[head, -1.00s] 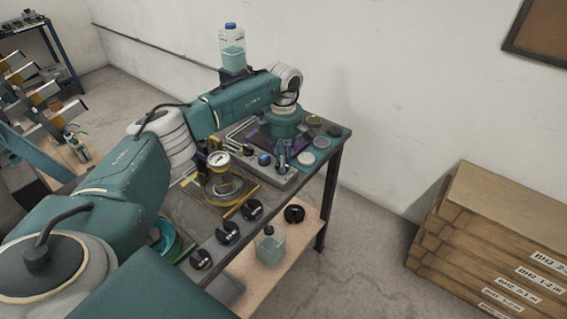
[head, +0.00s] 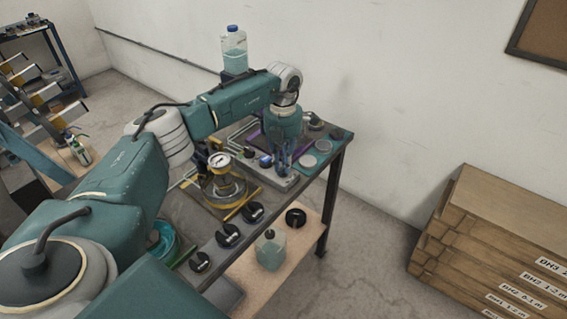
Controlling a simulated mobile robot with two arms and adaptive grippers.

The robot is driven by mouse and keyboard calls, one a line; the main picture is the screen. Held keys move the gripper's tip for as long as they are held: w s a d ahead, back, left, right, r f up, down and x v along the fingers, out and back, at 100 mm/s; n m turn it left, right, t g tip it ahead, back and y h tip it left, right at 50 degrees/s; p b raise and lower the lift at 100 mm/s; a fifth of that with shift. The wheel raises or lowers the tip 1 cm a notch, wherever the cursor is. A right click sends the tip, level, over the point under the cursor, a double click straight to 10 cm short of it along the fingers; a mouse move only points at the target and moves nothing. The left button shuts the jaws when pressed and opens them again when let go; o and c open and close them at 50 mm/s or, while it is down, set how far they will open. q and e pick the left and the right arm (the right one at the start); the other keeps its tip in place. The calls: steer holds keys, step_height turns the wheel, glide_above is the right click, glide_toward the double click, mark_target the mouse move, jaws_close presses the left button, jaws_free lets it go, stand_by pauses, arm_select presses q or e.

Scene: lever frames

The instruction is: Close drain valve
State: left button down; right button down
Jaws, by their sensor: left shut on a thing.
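My left arm reaches in from the left, and its gripper (head: 284,163) points down at the far end of the dark bench (head: 212,232). Its fingers are shut on a small part at the grey base plate (head: 277,182), which I take to be the drain valve. The fingers hide most of that part, so its lever angle cannot be told. A blue knob (head: 265,160) sits just left of the fingers. My right gripper is not in view.
A round pressure gauge (head: 220,160) stands left of the gripper. Several black weights (head: 228,236) line the bench's front edge. A clear bottle (head: 234,48) stands behind my arm. A jug (head: 270,250) is on the lower shelf. Wooden boxes (head: 490,250) stand at right; floor between is clear.

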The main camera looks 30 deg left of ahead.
arm_select(q)
steer(key=shift+n, duration=0.8)
steer(key=shift+r, duration=0.1)
steer(key=c, duration=1.7)
jaws_free()
steer(key=shift+o, duration=0.2)
step_height(320, 180, up, 12)
